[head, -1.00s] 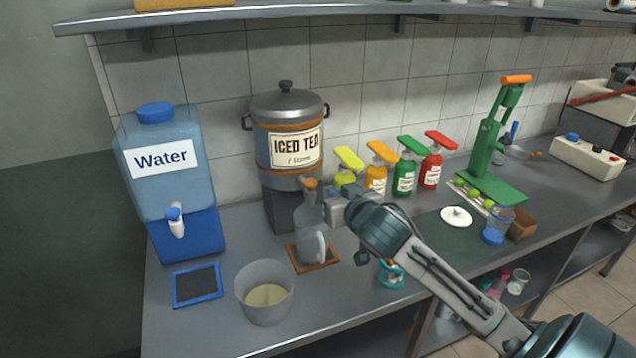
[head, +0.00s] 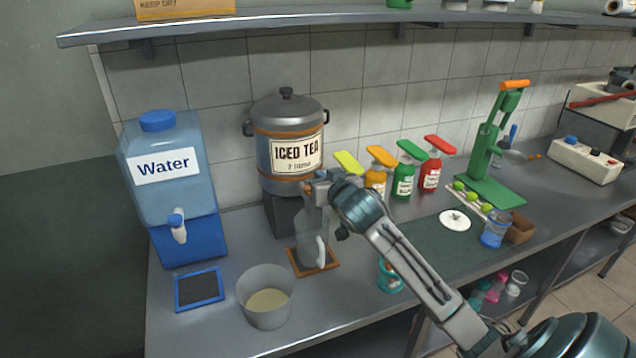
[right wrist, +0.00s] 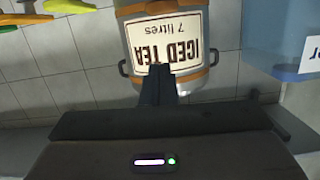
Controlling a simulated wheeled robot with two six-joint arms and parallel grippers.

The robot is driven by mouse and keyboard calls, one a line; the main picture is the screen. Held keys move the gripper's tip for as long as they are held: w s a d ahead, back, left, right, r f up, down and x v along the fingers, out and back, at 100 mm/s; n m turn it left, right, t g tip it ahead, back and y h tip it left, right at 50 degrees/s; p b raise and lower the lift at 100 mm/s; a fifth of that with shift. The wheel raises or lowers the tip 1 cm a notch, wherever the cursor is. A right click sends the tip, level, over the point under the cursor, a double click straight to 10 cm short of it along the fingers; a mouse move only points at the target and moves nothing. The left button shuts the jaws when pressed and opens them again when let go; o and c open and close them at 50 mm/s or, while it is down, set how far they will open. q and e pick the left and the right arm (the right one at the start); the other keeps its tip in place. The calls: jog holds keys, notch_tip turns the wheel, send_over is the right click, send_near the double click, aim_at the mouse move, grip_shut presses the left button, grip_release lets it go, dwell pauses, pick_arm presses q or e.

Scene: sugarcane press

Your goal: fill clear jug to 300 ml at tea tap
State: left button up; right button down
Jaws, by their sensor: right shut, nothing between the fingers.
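The clear jug (head: 309,246), with a pale handle, stands upright on a brown-framed drip tray (head: 331,268) in front of the iced tea urn (head: 281,118). No tea level can be made out in it. My right gripper (head: 312,186) is at the urn's tap, above the jug, and hides most of the tap. In the right wrist view its fingers (right wrist: 158,82) are shut together, with nothing between them, in front of the upside-down urn label (right wrist: 165,45). I cannot tell whether they touch the tap lever. My left gripper is not in view.
A water dispenser (head: 165,190) with a blue-framed tray (head: 199,288) stands at left. A bucket (head: 266,308) of pale liquid sits near the front edge. Several pump bottles (head: 405,172) stand right of the urn. A green press (head: 487,150) is further right.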

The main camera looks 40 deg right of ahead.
jog(key=f, duration=0.1)
jog(key=w+f+p, duration=0.1)
jog(key=f, duration=0.1)
jog(key=w+f, duration=0.1)
jog(key=shift+w+d+f+p, duration=0.15)
jog(key=shift+f+p, duration=0.1)
jog(key=shift+p, duration=0.05)
jog(key=shift+f, duration=0.1)
